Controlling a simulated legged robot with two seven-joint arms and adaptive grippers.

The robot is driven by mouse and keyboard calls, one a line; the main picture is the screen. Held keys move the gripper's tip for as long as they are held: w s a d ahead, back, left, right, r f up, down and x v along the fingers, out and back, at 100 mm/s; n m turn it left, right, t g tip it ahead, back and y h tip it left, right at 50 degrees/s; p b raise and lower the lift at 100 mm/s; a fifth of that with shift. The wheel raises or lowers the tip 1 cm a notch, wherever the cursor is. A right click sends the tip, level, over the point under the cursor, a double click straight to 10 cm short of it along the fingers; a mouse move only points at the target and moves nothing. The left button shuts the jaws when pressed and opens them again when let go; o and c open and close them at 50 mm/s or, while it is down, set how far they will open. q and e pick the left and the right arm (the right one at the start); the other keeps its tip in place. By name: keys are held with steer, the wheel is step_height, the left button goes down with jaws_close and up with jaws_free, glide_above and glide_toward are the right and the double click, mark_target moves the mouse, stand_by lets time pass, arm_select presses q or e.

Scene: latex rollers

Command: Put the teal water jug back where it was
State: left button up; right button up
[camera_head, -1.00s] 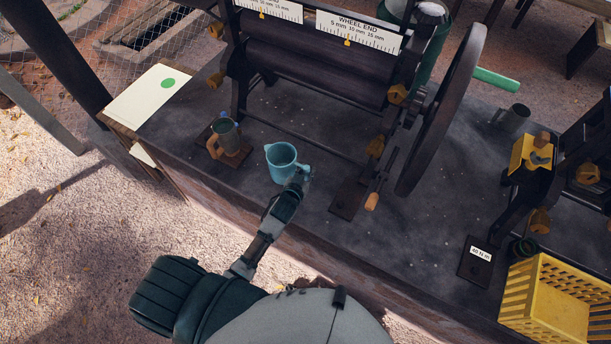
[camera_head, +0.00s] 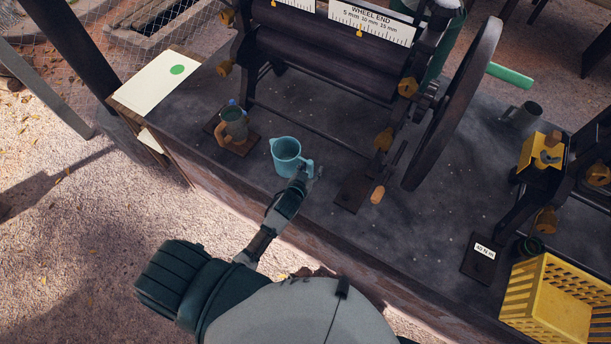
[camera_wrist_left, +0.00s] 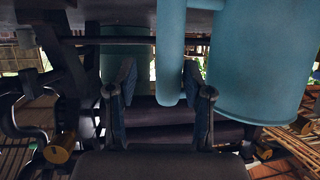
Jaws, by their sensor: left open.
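The teal water jug (camera_head: 286,155) stands upright on the dark bench top, in front of the roller machine. Its handle points to the right, towards my left gripper (camera_head: 304,175). In the left wrist view the jug body (camera_wrist_left: 262,60) fills the upper right, and its handle (camera_wrist_left: 171,55) hangs between the two open fingers of my left gripper (camera_wrist_left: 158,80). The fingers are apart, with the handle closer to the right one. I cannot tell whether either finger touches it. My right gripper is not in view.
A dark mug with a wooden handle (camera_head: 233,124) stands on a brown board left of the jug. A card with a green dot (camera_head: 157,82) lies at the left end.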

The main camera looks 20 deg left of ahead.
arm_select(q)
steer(key=v, duration=1)
steer(key=shift+s+a, duration=0.2)
steer(key=shift+s, duration=0.2)
steer(key=shift+d+r, duration=0.1)
steer(key=shift+r, duration=0.05)
